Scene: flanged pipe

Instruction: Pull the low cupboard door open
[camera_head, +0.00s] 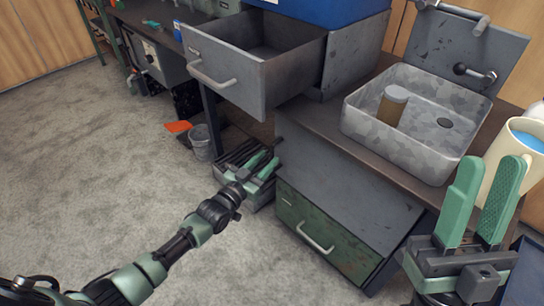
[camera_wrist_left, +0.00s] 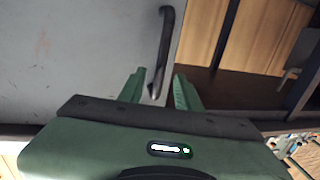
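The low cupboard door (camera_wrist_left: 80,50) is a grey, scuffed panel filling the left of the left wrist view. Its dark bar handle (camera_wrist_left: 165,45) is near the panel's right edge. My left gripper (camera_wrist_left: 160,82) is open, with its green fingers apart and the handle's lower end showing between them; contact cannot be told. In the head view my left gripper (camera_head: 262,165) is low, at the left edge of a grey panel (camera_head: 345,185) under the counter; the dark handle is not clear there. My right gripper (camera_head: 487,195) is at the lower right, fingers apart, empty.
An open grey drawer (camera_head: 255,70) juts out above my left arm. A green drawer front (camera_head: 325,235) with a pale handle is below the grey panel. A sink (camera_head: 410,125) and a cream mug (camera_head: 510,165) are on the right. A bucket (camera_head: 201,142) stands behind. Carpet at left is clear.

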